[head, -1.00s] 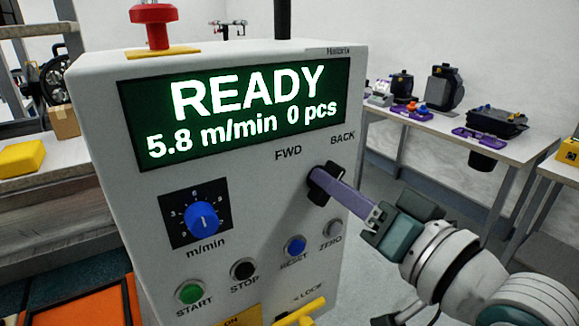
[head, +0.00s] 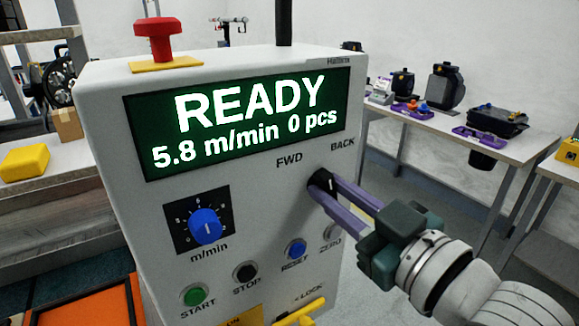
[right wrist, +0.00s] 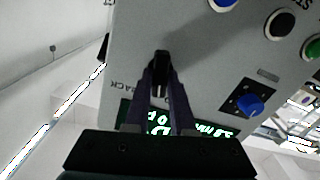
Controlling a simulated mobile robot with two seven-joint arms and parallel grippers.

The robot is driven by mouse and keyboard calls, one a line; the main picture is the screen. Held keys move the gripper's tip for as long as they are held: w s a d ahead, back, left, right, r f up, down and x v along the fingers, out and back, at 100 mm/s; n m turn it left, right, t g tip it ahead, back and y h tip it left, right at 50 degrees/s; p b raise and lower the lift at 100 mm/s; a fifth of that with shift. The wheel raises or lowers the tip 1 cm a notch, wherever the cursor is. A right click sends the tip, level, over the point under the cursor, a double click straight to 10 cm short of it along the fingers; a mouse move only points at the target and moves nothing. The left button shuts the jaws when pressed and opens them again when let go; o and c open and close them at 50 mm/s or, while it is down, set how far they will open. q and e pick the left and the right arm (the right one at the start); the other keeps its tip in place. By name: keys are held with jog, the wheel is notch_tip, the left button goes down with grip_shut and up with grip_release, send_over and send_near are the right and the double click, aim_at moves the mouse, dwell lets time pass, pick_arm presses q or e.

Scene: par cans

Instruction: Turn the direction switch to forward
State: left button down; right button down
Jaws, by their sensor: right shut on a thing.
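The direction switch (head: 321,182) is a small black knob on the front of the grey control box (head: 150,215), below the FWD (head: 289,160) and BACK (head: 342,145) labels. My right gripper (head: 326,190) reaches in from the right and is shut on the knob, one purple finger on each side. The right wrist view also shows the black knob (right wrist: 160,72) between the fingertips. A pale mark shows on the knob, but the fingers partly cover it and I cannot tell which label it points to. The display (head: 238,124) reads READY, 5.8 m/min, 0 pcs. My left gripper is not in view.
The blue speed dial (head: 205,226) and the START (head: 195,295), STOP (head: 245,271) and RESET (head: 296,248) buttons lie left of and below the switch. A yellow lock handle (head: 300,312) sticks out lower down. A red emergency button (head: 155,38) stands on top.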

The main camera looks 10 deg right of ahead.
jog(key=n, duration=0.4)
jog(key=shift+a+n, duration=0.1)
jog(key=shift+n, duration=0.3)
dwell(0.4)
jog(key=c, duration=0.8)
grip_release()
jog(key=shift+o, duration=0.2)
jog(key=v, duration=1)
jog(key=shift+b, duration=0.45)
